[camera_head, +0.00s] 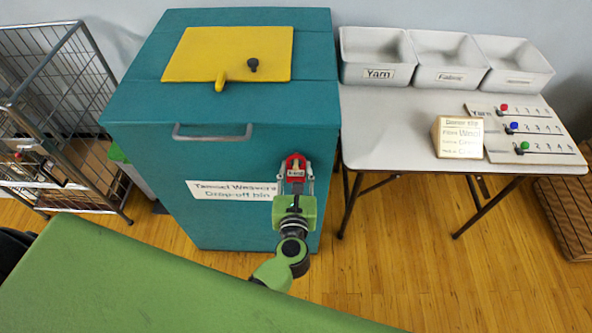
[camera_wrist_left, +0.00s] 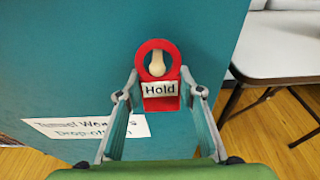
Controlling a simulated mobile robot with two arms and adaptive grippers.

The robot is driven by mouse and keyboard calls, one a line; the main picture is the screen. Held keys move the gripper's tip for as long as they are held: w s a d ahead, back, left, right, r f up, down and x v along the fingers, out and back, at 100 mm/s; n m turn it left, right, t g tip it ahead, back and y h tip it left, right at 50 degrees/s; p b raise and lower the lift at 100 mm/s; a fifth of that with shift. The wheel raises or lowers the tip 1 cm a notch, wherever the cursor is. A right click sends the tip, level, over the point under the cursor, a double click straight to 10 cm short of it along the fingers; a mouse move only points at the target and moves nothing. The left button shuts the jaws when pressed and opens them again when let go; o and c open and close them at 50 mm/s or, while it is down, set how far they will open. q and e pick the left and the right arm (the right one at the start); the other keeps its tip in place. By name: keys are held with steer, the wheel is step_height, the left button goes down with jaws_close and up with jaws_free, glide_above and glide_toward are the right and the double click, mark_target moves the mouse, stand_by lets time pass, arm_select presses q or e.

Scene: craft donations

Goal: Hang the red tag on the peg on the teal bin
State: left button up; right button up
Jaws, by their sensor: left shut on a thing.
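The red tag (camera_head: 294,162) has a ring at its top and a white label reading "Hold"; it also shows in the left wrist view (camera_wrist_left: 160,104). My left gripper (camera_head: 295,182) is shut on the tag, one finger on each side, at the front of the teal bin (camera_head: 240,160). In the left wrist view, the cream peg (camera_wrist_left: 157,63) on the bin's front shows inside the tag's hole. I cannot tell how far the peg reaches through the hole. My right gripper is not in view.
The bin has a grey handle (camera_head: 212,138), a white sign (camera_head: 232,190) and a yellow lid (camera_head: 215,55). A wire cage cart (camera_head: 60,110) stands on the left.

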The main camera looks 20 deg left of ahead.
arm_select(q)
steer(key=o, duration=0.9)
steer(key=shift+c, duration=0.2)
steer(key=v, duration=1.2)
